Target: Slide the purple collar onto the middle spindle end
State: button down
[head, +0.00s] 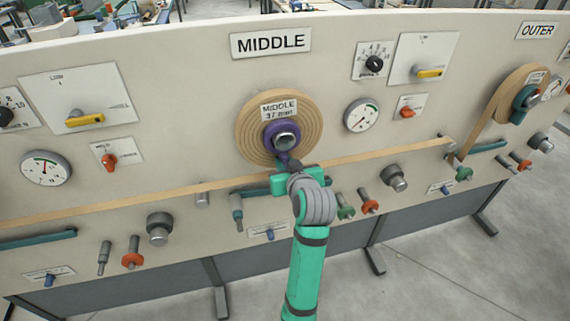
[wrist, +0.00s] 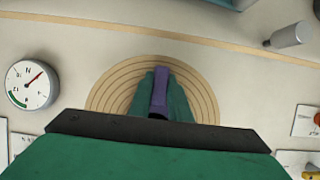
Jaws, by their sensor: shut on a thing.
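The purple collar (head: 270,136) is at the middle spindle, in front of the tan wound coil (head: 248,143) below the MIDDLE sign. Its ring appears around the grey spindle end (head: 287,141), which shows through its opening. I cannot tell how deep it sits. My gripper (head: 288,167) is just below the ring, shut on the collar's lower tab. In the wrist view, the green fingers hold the purple piece (wrist: 160,90) between them in front of the coil. The spindle end is hidden there.
A tan strip (head: 380,155) runs across the panel just behind my gripper. Green and orange knobs (head: 368,203) and a grey cylinder (head: 396,180) stick out to the lower right. A gauge (head: 361,115) is right of the coil; the outer coil (head: 503,92) is farther right.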

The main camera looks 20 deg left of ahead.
jog(key=shift+a, duration=0.1)
jog(key=c, duration=1.6)
grip_release()
jog(key=shift+w, duration=0.1)
jog(key=shift+o, duration=0.2)
jog(key=o, duration=0.5)
jog(key=shift+s+d, duration=0.75)
jog(key=shift+s, duration=0.35)
jog(key=shift+s+d, duration=0.75)
jog(key=shift+s, duration=0.4)
jog(key=shift+s+d, duration=0.75)
jog(key=shift+s, duration=0.35)
jog(key=shift+f, duration=0.1)
